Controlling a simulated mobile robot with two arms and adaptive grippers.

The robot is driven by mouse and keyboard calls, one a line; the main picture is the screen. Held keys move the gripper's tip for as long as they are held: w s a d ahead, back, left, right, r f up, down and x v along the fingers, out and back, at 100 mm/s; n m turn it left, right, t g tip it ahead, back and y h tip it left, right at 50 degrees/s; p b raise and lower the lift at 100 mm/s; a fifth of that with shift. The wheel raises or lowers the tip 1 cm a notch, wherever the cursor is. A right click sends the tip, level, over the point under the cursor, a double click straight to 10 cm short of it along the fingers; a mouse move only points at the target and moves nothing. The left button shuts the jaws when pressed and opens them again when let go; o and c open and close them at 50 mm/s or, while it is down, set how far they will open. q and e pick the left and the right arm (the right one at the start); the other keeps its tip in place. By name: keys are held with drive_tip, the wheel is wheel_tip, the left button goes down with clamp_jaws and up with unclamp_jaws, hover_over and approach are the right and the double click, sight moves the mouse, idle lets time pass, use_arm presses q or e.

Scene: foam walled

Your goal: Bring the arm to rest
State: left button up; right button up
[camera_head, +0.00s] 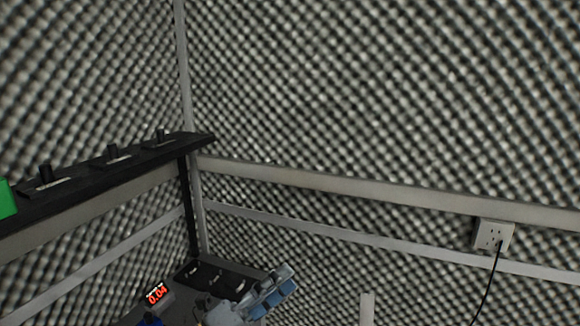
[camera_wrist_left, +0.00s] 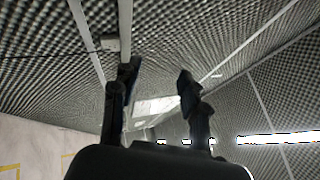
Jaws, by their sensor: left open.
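My left gripper (camera_wrist_left: 158,76) shows in the left wrist view with its two dark fingers apart. Nothing shows held between them. Behind the fingers are a pale bright panel and the foam walls. In the head view I cannot clearly make out the left gripper's fingers. My right gripper is in neither view.
A black shelf (camera_head: 105,171) with several dark knobs runs along the left wall, with a green item (camera_head: 6,199) at the edge. Below are a red-lit display (camera_head: 157,294) and a blue-grey object (camera_head: 268,294). A wall outlet (camera_head: 494,236) with a black cord is at right.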

use_arm(q)
drive_tip(key=w+a+f+n+t+y, duration=0.1)
drive_tip(key=a+f+n+t+y, duration=0.2)
drive_tip(key=a+n+y, duration=0.5)
drive_tip(key=a+f+n+t+y, duration=0.35)
drive_tip(key=n+y, duration=0.25)
drive_tip(key=n, duration=0.5)
drive_tip(key=s+a+f+n+g+y, duration=0.4)
drive_tip(key=s+a+f+n, duration=0.15)
drive_tip(key=f, duration=0.35)
drive_tip(key=s+a+f+n+g, duration=0.1)
drive_tip(key=s+f+n+g, duration=0.2)
drive_tip(key=s+f+g, duration=0.6)
drive_tip(key=s+a+f+n+g, duration=0.15)
drive_tip(key=s+f, duration=0.35)
drive_tip(key=s, duration=0.7)
wheel_tip(320, 180, down, 28)
drive_tip(key=s+g+b, duration=0.2)
drive_tip(key=s, duration=0.1)
drive_tip(key=s+a+f+g+b, duration=0.1)
drive_tip(key=s+a+f, duration=0.1)
drive_tip(key=s+f, duration=1.4)
drive_tip(key=shift+a+f, duration=0.15)
drive_tip(key=shift+f, duration=0.55)
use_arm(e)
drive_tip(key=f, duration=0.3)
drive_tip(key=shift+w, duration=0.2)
